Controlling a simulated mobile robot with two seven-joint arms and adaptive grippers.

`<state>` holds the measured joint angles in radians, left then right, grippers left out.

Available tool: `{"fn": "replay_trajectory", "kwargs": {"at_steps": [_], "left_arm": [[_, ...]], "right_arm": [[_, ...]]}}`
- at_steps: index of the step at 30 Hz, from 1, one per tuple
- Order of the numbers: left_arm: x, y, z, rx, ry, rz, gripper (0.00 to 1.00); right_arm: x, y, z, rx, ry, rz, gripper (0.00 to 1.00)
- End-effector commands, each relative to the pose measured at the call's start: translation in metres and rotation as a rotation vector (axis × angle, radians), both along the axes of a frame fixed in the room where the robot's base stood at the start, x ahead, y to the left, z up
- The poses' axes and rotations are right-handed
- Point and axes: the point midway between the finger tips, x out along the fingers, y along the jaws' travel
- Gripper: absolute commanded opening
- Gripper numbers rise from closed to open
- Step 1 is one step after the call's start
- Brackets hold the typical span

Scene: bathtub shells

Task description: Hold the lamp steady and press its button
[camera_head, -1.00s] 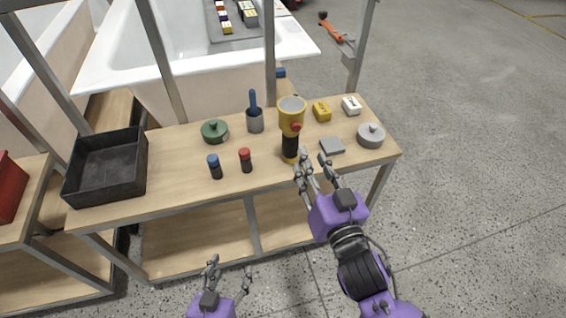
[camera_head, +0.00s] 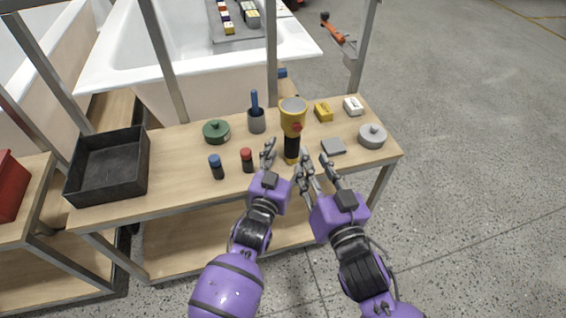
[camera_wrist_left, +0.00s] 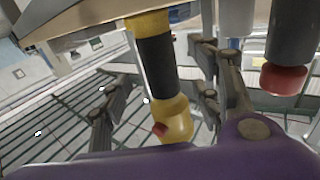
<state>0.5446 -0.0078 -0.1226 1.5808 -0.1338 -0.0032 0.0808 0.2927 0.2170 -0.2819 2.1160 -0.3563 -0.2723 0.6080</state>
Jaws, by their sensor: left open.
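The lamp (camera_head: 291,143) stands upright on the wooden table, with a black grip, a wide yellow head and a red button (camera_head: 296,127) on the head. My left gripper (camera_head: 281,158) is open just in front of the lamp, its left finger beside the black grip. In the left wrist view the lamp (camera_wrist_left: 155,63) appears upside down between the open fingers (camera_wrist_left: 160,95); no contact is clear. The red button (camera_wrist_left: 160,130) shows there too. My right gripper (camera_head: 316,165) is open and empty, close to the lamp's lower right side.
Red-capped (camera_head: 247,161) and blue-capped (camera_head: 216,168) bottles stand left of the lamp. A black tray (camera_head: 105,188) is far left.

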Motion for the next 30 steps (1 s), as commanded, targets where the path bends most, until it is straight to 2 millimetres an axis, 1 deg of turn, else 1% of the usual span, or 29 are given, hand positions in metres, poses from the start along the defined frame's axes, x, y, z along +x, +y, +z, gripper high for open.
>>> {"fn": "replay_trajectory", "kwargs": {"at_steps": [1,3,6,9,13,20,23,30], "left_arm": [[0.009,-0.003,0.001,0.000,-0.001,-0.001,0.57],[0.019,-0.006,0.001,-0.001,-0.001,-0.001,0.57],[0.032,-0.009,0.000,0.000,-0.001,0.000,0.57],[0.040,-0.012,0.000,0.000,-0.001,-0.001,0.57],[0.046,-0.013,0.000,0.000,-0.001,0.000,0.57],[0.046,-0.013,0.000,-0.001,0.000,0.000,0.57],[0.046,-0.013,0.000,-0.001,0.000,0.000,0.47],[0.046,-0.013,0.000,-0.001,0.000,0.000,0.15]], "right_arm": [[0.000,0.000,0.000,0.000,0.000,0.000,0.31],[0.000,0.000,0.000,0.000,0.000,0.000,0.31],[0.000,0.000,0.000,0.000,0.000,0.000,0.31],[0.000,0.000,0.000,0.000,0.000,0.000,0.31],[0.000,0.000,0.000,0.000,0.000,0.000,0.31],[0.000,0.000,0.000,0.000,0.000,0.000,0.31],[0.000,0.000,0.000,0.000,0.000,0.000,0.31],[0.000,0.000,0.000,0.000,0.000,0.000,0.31]]}}
